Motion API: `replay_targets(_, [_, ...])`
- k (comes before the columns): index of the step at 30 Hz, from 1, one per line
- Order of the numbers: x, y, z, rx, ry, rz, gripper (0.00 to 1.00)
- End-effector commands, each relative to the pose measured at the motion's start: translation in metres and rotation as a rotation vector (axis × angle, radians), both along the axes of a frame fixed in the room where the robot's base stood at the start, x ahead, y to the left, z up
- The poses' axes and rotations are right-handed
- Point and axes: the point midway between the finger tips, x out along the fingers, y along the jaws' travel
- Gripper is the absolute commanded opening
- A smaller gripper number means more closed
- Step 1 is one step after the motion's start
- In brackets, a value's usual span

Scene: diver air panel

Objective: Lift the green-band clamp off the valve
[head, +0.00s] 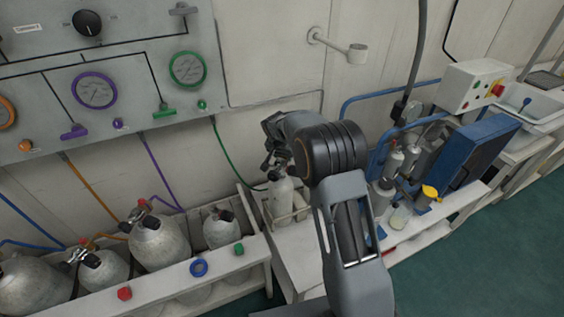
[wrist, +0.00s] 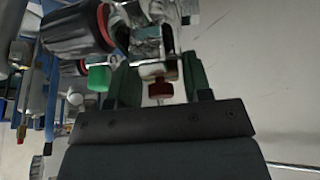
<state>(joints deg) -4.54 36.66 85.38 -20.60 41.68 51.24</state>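No green band can be made out on the clamp. In the head view a grey cylinder (head: 283,198) stands in a pale holder by the wall, below my gripper (head: 272,150). A green hose (head: 225,155) runs from the panel toward it. My arm and gripper hide much of the cylinder's top and valve there.
In the wrist view a black knob with a red ring (wrist: 80,30) and a green cap (wrist: 98,78) lie close to the left finger. In the head view a rack of cylinders (head: 215,268) stands left and a blue case (head: 475,150) right. The wall panel (head: 60,85) is upper left.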

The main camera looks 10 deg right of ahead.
Motion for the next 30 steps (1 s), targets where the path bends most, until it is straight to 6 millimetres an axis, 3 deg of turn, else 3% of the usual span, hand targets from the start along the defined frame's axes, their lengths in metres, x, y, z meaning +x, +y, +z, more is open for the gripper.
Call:
replay_targets(2, [0.0, 0.0, 0.0, 0.0, 0.0, 0.0, 0.37])
replay_targets(12, [0.0, 0.0, 0.0, 0.0, 0.0, 0.0, 0.05])
replay_targets(23, [0.001, 0.0, 0.006, 0.0, -0.004, 0.0, 0.04])
replay_targets(30, [0.001, 0.0, 0.031, 0.0, -0.006, 0.0, 0.04])
